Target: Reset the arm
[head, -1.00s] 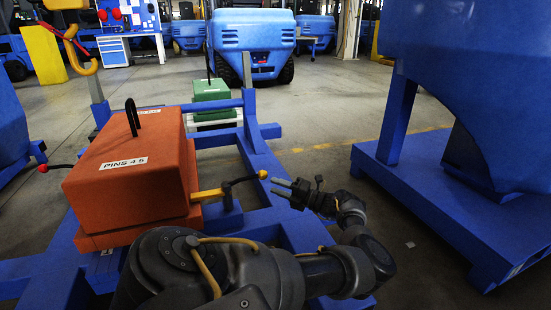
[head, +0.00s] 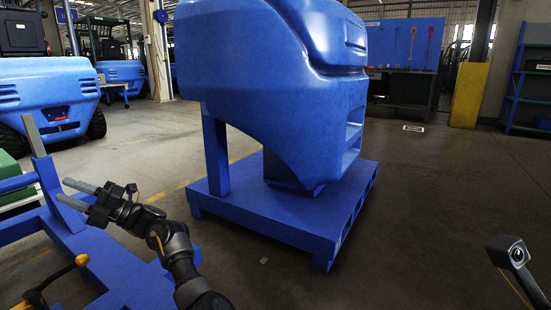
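My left gripper (head: 62,190) is at the left of the head view, its two grey fingers apart with nothing between them. It points left, over the blue frame of a fixture (head: 105,262). A black lever with a yellow ball end (head: 82,260) shows below the gripper, apart from it. The lever's yellow base is cut off at the lower left corner. My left arm (head: 172,240) comes up from the bottom edge. My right gripper is not seen.
A big blue counterweight (head: 275,90) stands on a blue pallet base (head: 270,215) just right of my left arm. A dark piece with a round lens (head: 517,254) juts in at the right edge. Open floor (head: 430,200) lies right of the pallet.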

